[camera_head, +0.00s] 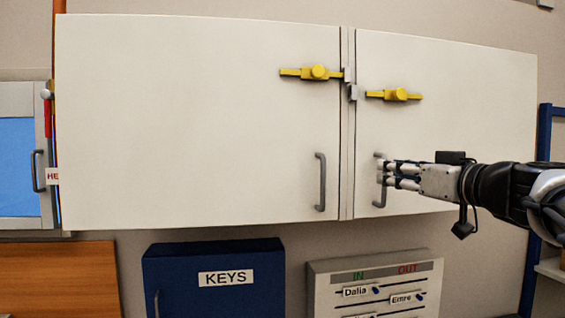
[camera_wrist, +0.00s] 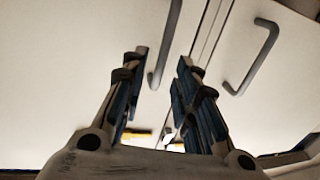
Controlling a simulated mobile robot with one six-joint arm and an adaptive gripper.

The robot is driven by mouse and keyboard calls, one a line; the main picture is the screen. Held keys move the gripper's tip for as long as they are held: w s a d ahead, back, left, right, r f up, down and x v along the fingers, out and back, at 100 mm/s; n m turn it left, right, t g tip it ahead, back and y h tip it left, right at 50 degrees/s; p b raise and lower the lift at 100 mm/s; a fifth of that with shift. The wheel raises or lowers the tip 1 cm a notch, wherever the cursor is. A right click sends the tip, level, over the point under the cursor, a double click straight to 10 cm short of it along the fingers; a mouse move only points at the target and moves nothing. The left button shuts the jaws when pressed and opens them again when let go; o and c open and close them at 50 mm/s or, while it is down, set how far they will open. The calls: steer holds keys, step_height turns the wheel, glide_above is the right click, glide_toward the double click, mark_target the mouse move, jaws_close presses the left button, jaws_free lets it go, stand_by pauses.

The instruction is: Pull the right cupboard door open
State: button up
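The right cupboard door (camera_head: 450,110) is white and looks closed, level with the left door (camera_head: 190,120). Its grey bar handle (camera_head: 379,195) stands upright near the middle seam, partly hidden by my fingers in the head view. My gripper (camera_head: 386,174) reaches in from the right at this handle. In the wrist view, which looks upside down, my gripper (camera_wrist: 163,62) is open. The handle (camera_wrist: 165,45) shows between the fingertips, nearer the left finger; I cannot tell whether it touches. A yellow sliding latch (camera_head: 396,95) on the right door ends short of the grey catch (camera_head: 352,92).
The left door has its own handle (camera_head: 320,182) and a yellow latch (camera_head: 318,72) whose bar reaches its catch at the seam. Below are a blue KEYS box (camera_head: 215,260) and an IN/OUT board (camera_head: 375,275). A blue shelf frame (camera_head: 543,150) stands at right.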

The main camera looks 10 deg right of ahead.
mark_target(383, 200)
steer(key=shift+p+x, duration=0.45)
steer(key=shift+x, duration=1.4)
steer(key=shift+c, duration=0.5)
jaws_close()
